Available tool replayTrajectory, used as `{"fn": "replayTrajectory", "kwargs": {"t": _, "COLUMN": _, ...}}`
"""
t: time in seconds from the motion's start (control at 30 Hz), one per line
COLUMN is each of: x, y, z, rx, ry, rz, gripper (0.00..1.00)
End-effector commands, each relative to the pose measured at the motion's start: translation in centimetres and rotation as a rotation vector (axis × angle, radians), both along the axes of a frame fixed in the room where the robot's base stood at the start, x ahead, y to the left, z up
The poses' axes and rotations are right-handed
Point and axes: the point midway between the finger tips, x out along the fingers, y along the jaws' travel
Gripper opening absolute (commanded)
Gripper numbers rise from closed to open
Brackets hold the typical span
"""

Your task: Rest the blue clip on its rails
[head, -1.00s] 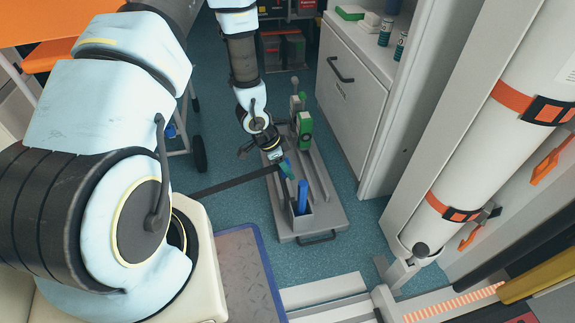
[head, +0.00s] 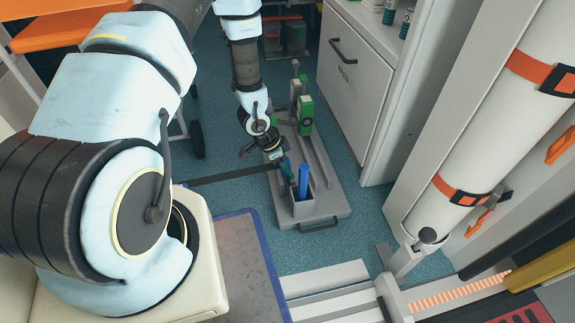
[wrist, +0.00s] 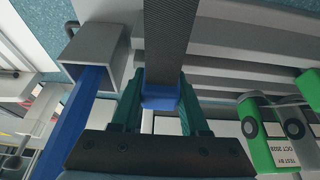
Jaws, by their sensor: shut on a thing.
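My gripper (head: 286,168) is low over the grey base plate (head: 325,212), just beyond the open-topped box (head: 303,209). In the wrist view its green fingers (wrist: 160,88) are shut on the blue clip (wrist: 160,97), one on each side. A dark ribbed strap (wrist: 170,40) runs from the clip; in the head view the strap (head: 225,175) stretches left from the gripper. Long grey rails (wrist: 255,68) run along the plate, to the right of the clip in the wrist view. I cannot tell whether the clip touches them. The fingers mostly hide it in the head view.
A blue bar (head: 303,178) stands in the box, close beside my gripper. A white cabinet (head: 350,95) is to the right. Blue floor (head: 350,238) is clear around the plate's near end.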

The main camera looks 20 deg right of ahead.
Motion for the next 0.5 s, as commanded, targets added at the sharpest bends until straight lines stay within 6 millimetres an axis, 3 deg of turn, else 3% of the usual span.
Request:
{"fn": "replayTrajectory", "kwargs": {"t": 0.43, "x": -0.02, "y": 0.00, "z": -0.48, "rx": 0.000, "ry": 0.000, "rz": 0.000, "gripper": 0.00}}
{"fn": "replayTrajectory", "kwargs": {"t": 0.47, "x": -0.02, "y": 0.00, "z": -0.48, "rx": 0.000, "ry": 0.000, "rz": 0.000, "gripper": 0.46}}
{"fn": "replayTrajectory", "kwargs": {"t": 0.5, "x": -0.02, "y": 0.00, "z": -0.48, "rx": 0.000, "ry": 0.000, "rz": 0.000, "gripper": 0.50}}
